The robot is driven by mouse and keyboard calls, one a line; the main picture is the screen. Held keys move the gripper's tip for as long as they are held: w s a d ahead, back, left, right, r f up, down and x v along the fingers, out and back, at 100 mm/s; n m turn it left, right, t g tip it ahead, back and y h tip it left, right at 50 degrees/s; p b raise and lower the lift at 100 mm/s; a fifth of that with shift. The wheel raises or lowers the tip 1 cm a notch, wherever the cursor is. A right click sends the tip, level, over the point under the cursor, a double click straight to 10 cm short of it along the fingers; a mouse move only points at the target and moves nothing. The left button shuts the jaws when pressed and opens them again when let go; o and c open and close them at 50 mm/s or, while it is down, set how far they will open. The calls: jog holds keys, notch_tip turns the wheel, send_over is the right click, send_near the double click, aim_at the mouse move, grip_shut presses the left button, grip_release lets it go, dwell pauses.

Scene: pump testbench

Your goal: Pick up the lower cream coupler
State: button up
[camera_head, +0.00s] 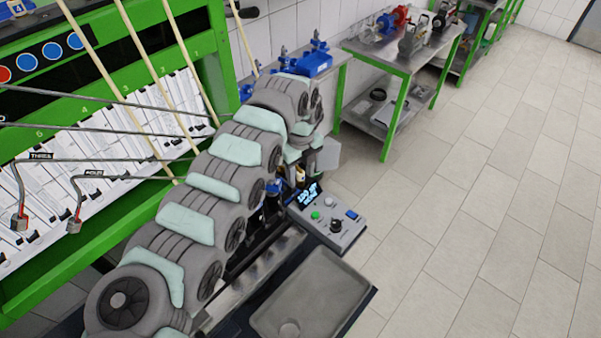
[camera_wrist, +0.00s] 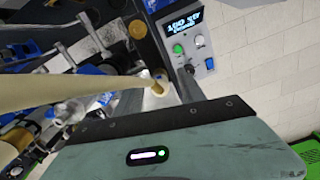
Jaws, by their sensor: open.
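In the wrist view, a small cream coupler (camera_wrist: 156,101) sits at the brass-ringed end of a cream hose (camera_wrist: 90,85) that runs in from the left. My gripper (camera_wrist: 158,88) is open, with one grey finger on either side of the coupler. A gap seems to show on both sides, but I cannot tell if a finger touches it. In the head view, my arm covers much of this spot, and a small cream piece (camera_head: 300,174) shows beside the arm's end. I cannot tell which coupler that is.
A control box (camera_head: 332,216) with a lit display stands close by, right of the gripper. A grey tray (camera_head: 312,290) lies in front of it. Blue valves and metal fittings (camera_wrist: 85,50) crowd the left of the wrist view. The tiled floor (camera_head: 480,190) is clear.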

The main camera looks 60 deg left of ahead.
jog(key=shift+c, duration=0.4)
grip_shut()
